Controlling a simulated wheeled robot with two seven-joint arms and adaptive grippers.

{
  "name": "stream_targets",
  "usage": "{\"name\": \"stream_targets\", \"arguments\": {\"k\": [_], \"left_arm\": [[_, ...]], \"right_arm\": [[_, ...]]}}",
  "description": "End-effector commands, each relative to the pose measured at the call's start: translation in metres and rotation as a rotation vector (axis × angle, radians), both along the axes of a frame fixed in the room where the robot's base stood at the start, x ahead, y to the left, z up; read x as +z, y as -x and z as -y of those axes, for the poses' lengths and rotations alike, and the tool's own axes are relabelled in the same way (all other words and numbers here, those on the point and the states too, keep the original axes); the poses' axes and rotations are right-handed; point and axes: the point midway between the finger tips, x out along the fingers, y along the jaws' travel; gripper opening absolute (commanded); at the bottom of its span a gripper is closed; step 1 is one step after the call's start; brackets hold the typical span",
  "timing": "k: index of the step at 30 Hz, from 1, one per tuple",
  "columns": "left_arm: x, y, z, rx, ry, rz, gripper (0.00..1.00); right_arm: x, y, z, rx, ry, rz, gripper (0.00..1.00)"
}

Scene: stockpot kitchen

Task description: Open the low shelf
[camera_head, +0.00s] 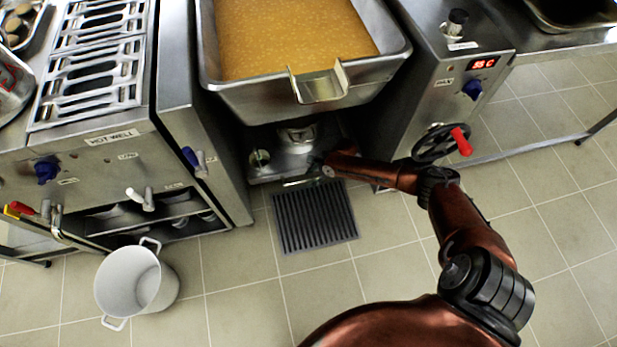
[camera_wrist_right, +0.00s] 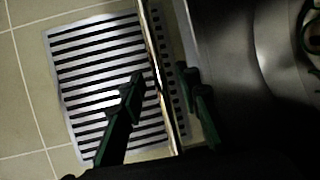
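The low shelf (camera_head: 275,171) is a metal shelf beneath the tilting pan, with a small glass jar (camera_head: 259,158) and a metal pot (camera_head: 297,135) on it. My right arm reaches to its front right, and the right gripper (camera_head: 318,173) is at the front edge, dark and partly hidden by the arm. In the right wrist view, the right gripper (camera_wrist_right: 162,77) has its two fingers apart, one on each side of a thin metal bar or edge (camera_wrist_right: 158,68). Gaps show between the fingers and the bar. My left gripper is not in view.
A black floor grate (camera_head: 313,216) lies below the shelf. The pan (camera_head: 260,97) above holds an orange-yellow liquid. A red-handled wheel (camera_head: 440,143) sits near my right forearm. A white pot (camera_head: 135,284) stands on the floor at left.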

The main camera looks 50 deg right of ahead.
Motion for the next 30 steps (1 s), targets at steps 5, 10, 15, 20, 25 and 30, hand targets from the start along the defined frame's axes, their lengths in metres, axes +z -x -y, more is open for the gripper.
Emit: {"name": "stream_targets", "arguments": {"k": [5,10,15,20,25,30], "left_arm": [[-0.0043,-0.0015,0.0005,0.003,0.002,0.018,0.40],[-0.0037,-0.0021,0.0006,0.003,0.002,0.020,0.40],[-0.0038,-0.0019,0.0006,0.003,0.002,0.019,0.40],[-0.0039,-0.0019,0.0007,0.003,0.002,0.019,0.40],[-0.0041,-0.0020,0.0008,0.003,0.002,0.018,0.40],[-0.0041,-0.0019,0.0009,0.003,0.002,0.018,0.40]], "right_arm": [[-0.0038,-0.0012,-0.0005,0.000,0.001,-0.001,0.30],[-0.0032,-0.0014,-0.0006,0.000,0.000,0.001,0.30],[-0.0032,-0.0013,-0.0006,0.000,0.001,-0.001,0.23],[-0.0034,-0.0012,-0.0006,0.000,0.001,-0.001,0.12],[-0.0035,-0.0012,-0.0006,0.000,0.001,-0.001,0.00],[-0.0035,-0.0011,-0.0007,0.000,0.001,-0.001,0.00]]}}
